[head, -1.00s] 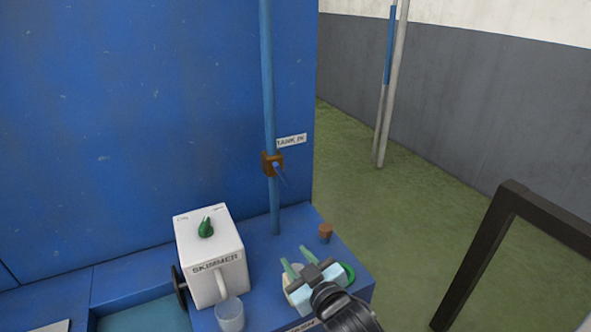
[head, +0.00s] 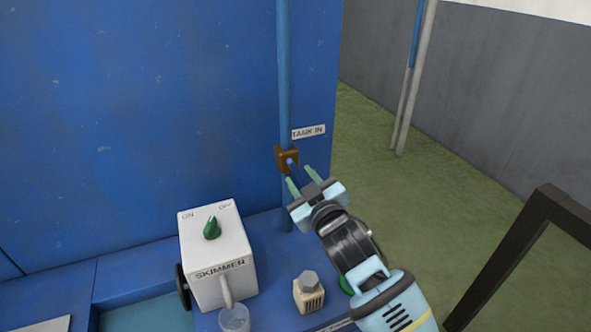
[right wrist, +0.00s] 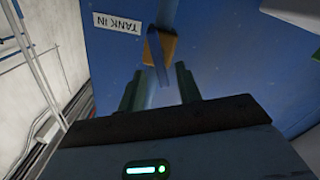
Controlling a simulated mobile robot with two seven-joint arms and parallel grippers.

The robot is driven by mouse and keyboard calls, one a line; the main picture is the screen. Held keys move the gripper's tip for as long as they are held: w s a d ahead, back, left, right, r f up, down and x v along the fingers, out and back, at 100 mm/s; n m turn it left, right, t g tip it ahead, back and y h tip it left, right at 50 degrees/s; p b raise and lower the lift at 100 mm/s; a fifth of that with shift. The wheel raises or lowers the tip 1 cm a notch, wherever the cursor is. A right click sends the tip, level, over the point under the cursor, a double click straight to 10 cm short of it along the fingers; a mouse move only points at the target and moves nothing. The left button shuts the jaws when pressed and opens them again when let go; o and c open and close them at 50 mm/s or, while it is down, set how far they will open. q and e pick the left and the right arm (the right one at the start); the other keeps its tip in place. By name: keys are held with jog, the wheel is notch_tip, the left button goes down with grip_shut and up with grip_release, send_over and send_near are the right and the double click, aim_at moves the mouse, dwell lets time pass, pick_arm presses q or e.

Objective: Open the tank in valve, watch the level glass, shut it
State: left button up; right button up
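The TANK IN valve (head: 285,157) is a brown body on a vertical blue pipe, with a blue lever pointing down and towards me. Its TANK IN label (head: 308,131) is on the blue wall beside it. My right gripper (head: 299,176) is open at the lever, its green fingertips apart. In the right wrist view the blue lever (right wrist: 158,55) hangs above and between the open fingers (right wrist: 160,88); I cannot tell whether they touch it. A post with a blue strip (head: 417,35) stands at the back right; I cannot tell if it is the level glass. My left gripper is out of view.
A white SKIMMER box (head: 215,250) with a green knob stands left on the blue ledge. A clear cup (head: 234,318) is in front of it. A small cream block with a grey cap (head: 309,292) stands under my right arm. A dark frame (head: 510,250) rises at right.

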aim_at(297, 172)
jog(key=shift+x, duration=2.1)
jog(key=shift+c, duration=0.2)
jog(key=shift+r, duration=0.1)
grip_shut()
